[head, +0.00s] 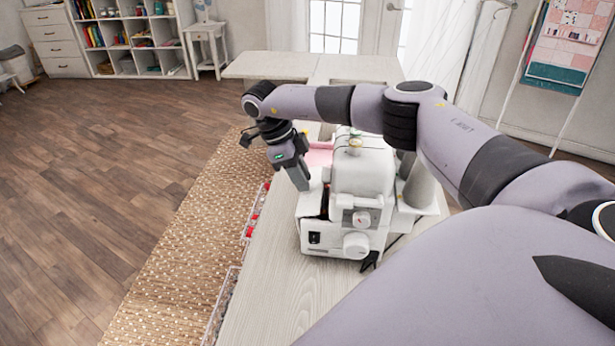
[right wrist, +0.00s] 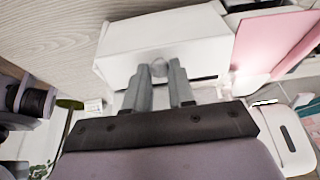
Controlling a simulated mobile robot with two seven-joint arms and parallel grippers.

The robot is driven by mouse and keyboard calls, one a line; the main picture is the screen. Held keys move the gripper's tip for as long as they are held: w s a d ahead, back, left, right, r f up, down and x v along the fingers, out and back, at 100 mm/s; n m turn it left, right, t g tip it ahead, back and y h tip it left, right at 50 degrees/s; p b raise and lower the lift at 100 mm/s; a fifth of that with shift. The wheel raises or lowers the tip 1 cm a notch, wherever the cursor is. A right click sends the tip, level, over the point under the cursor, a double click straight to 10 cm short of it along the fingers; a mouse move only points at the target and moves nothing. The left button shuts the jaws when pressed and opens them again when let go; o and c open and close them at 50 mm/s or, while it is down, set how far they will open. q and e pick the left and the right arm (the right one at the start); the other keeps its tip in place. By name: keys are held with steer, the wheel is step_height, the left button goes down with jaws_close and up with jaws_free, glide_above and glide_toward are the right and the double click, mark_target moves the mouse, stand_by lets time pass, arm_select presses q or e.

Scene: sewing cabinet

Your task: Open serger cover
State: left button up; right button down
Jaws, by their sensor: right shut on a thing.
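The white serger (head: 362,185) stands on the pale wooden table, with dials on its near side. My right gripper (head: 302,184) reaches down to the left side of the serger, at its front cover (right wrist: 165,38). In the right wrist view, the two grey fingers (right wrist: 160,82) are shut on a small rounded tab at the edge of the white cover. A dark gap shows beside the cover in the head view. How far the cover is tilted is hard to tell. My left gripper is not in view.
The table (head: 262,278) has bare wood in front of the serger. A pink item (head: 319,154) lies behind the gripper. Clear trays with red items (head: 256,212) line the table's left edge. A small dark object (head: 370,261) lies by the serger's near right corner.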

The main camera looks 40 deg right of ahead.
steer(key=w+a+f+b, duration=0.2)
steer(key=w+a+b, duration=0.2)
steer(key=w+b, duration=0.1)
steer(key=shift+a+f+b, duration=0.2)
steer(key=shift+f+b, duration=0.1)
steer(key=shift+w, duration=0.1)
stand_by(0.4)
